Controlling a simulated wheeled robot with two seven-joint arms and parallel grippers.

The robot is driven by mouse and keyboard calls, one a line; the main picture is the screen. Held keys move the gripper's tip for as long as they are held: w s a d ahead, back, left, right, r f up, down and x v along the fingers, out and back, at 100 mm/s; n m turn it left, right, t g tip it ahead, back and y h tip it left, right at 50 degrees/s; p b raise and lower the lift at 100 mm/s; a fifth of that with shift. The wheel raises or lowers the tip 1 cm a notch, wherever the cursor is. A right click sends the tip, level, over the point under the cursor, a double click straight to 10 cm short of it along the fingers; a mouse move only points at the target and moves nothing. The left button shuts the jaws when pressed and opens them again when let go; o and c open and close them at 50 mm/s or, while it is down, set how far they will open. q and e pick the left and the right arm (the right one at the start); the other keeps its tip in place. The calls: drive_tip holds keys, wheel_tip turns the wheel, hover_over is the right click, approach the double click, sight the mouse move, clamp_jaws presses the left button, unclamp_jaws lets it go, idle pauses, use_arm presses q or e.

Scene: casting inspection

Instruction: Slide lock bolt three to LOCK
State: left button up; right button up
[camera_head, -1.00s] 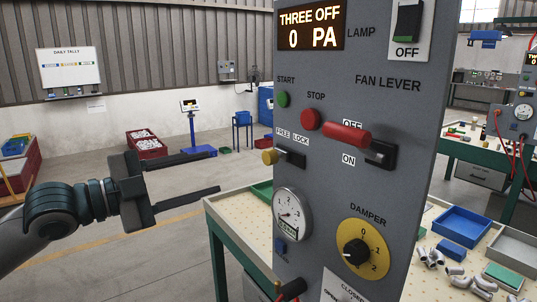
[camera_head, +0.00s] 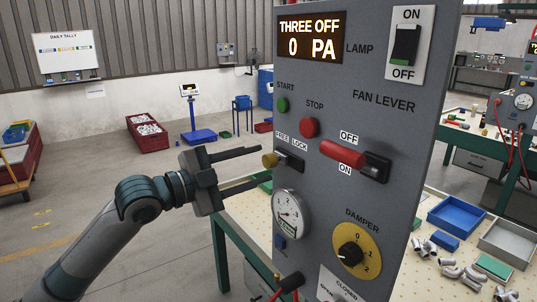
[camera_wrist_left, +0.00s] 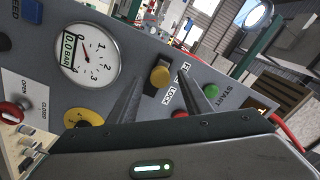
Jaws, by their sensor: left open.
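The lock bolt (camera_head: 270,160) is a yellow knob on a dark slot plate on the grey panel (camera_head: 400,170), below the FREE and LOCK labels. The knob sits at the FREE side. My left gripper (camera_head: 259,167) is open, its two long fingers pointing at the bolt from the left, one above and one below the knob's height. In the left wrist view the yellow knob (camera_wrist_left: 160,76) shows just beyond and between the open fingers (camera_wrist_left: 170,95). I cannot tell whether a finger touches it. My right gripper is not in view.
Around the bolt are the green START button (camera_head: 282,104), red STOP button (camera_head: 310,127), red fan lever (camera_head: 342,153), pressure gauge (camera_head: 290,216) and yellow damper dial (camera_head: 357,250). The display (camera_head: 310,37) reads THREE OFF, 0 PA. Open floor lies to the left.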

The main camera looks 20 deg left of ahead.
sight(265, 162)
use_arm(q)
drive_tip(key=p+x, duration=0.1)
drive_tip(key=x, duration=0.2)
drive_tip(key=shift+r, duration=0.15)
drive_tip(key=shift+w+d, duration=0.35)
drive_tip(key=shift+w, duration=0.05)
